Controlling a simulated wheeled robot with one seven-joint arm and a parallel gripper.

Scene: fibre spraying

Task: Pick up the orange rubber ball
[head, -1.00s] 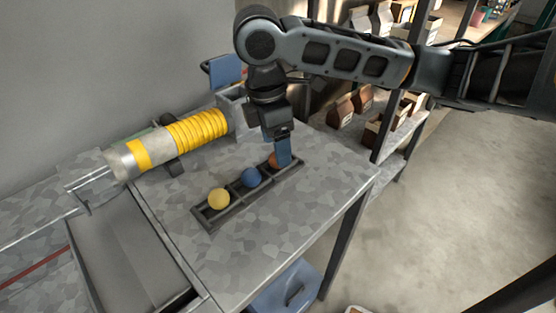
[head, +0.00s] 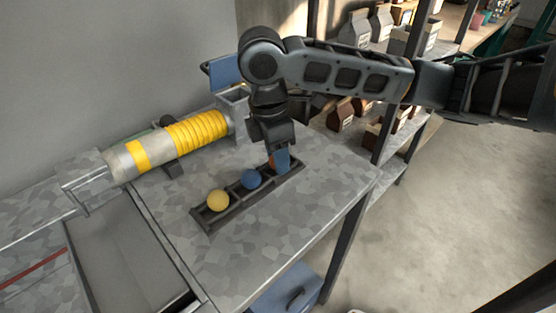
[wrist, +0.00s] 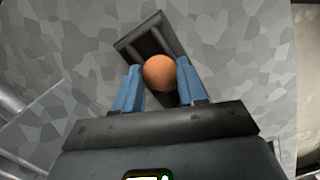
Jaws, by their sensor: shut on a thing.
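The orange ball (head: 272,162) is at the far right end of a dark rack (head: 216,217) on the grey table. In the wrist view the orange ball (wrist: 160,72) sits between my two blue fingers. My gripper (wrist: 158,85) is shut on it, pointing down; in the head view my gripper (head: 279,160) partly hides the ball. I cannot tell whether the ball is clear of its slot. A blue ball (head: 251,179) and a yellow ball (head: 218,201) sit in the rack's other places.
A grey and yellow cylinder machine (head: 170,145) with an open box-shaped hopper (head: 235,98) stands behind the rack. A shelf with brown cartons (head: 341,116) is at the back right. The table front is clear, with a blue box (head: 290,290) below it.

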